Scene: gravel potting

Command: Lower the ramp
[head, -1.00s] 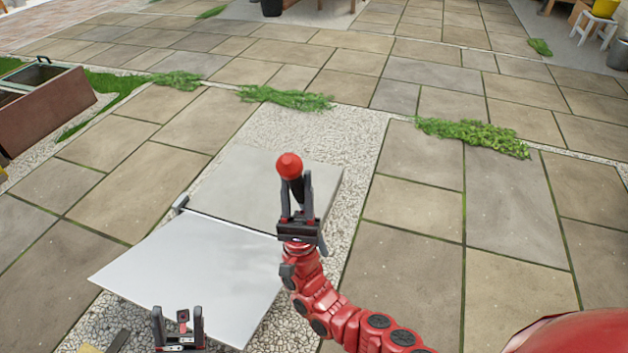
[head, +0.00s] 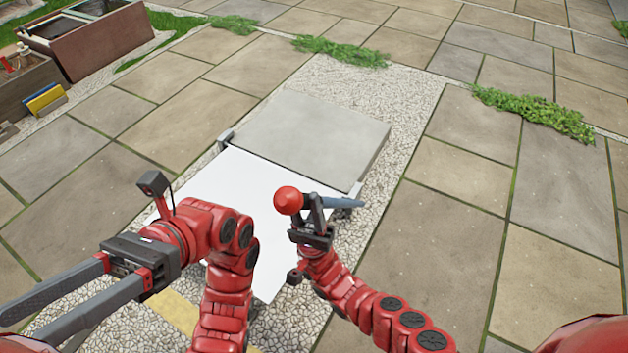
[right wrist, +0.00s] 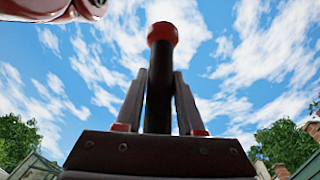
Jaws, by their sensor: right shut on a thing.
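The ramp looks to be the white panel (head: 258,190), which meets the edge of a grey slab (head: 315,132). My left arm hides part of the panel, and I cannot tell its tilt. My right gripper (head: 312,212) is shut on a dark rod with a red ball end (head: 288,200), over the panel's right side. A blue-grey tapered piece (head: 343,202) points right from it. In the right wrist view, the dark rod (right wrist: 158,85) stands between the fingers. My left gripper (head: 18,328) is open and empty at the lower left, off the panel.
Small metal brackets (head: 225,138) sit where panel and slab meet. Gravel (head: 385,95) surrounds the slab, with open paving (head: 455,175) to the right. Planter boxes (head: 90,40) stand at the upper left. A yellow strip (head: 175,310) lies in front of the panel.

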